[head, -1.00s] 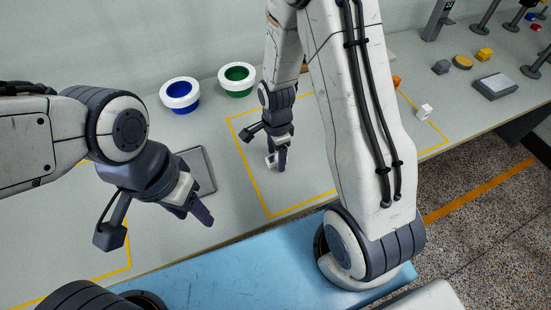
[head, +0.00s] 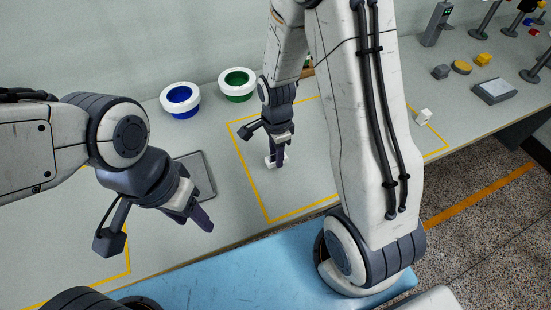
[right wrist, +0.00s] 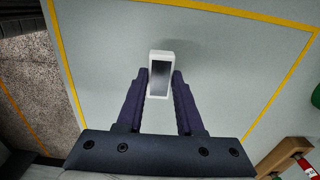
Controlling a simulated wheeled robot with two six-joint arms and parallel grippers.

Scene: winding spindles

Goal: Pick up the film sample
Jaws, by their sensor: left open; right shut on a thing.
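The film sample (right wrist: 160,75) is a small white frame with a dark window. My right gripper (right wrist: 162,88) is shut on it, one finger on each long side, in the right wrist view. In the head view the right gripper (head: 279,163) points down inside the yellow outline, and the white sample (head: 270,162) shows partly behind its fingers. I cannot tell whether the sample touches the table. My left gripper (head: 203,217) is open and empty, over the near part of the table at left.
A blue-lined bowl (head: 180,99) and a green-lined bowl (head: 237,84) stand at the back. A grey flat plate (head: 201,174) lies behind my left gripper. A white block (head: 423,116) sits at right. The outlined area around the sample is mostly clear.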

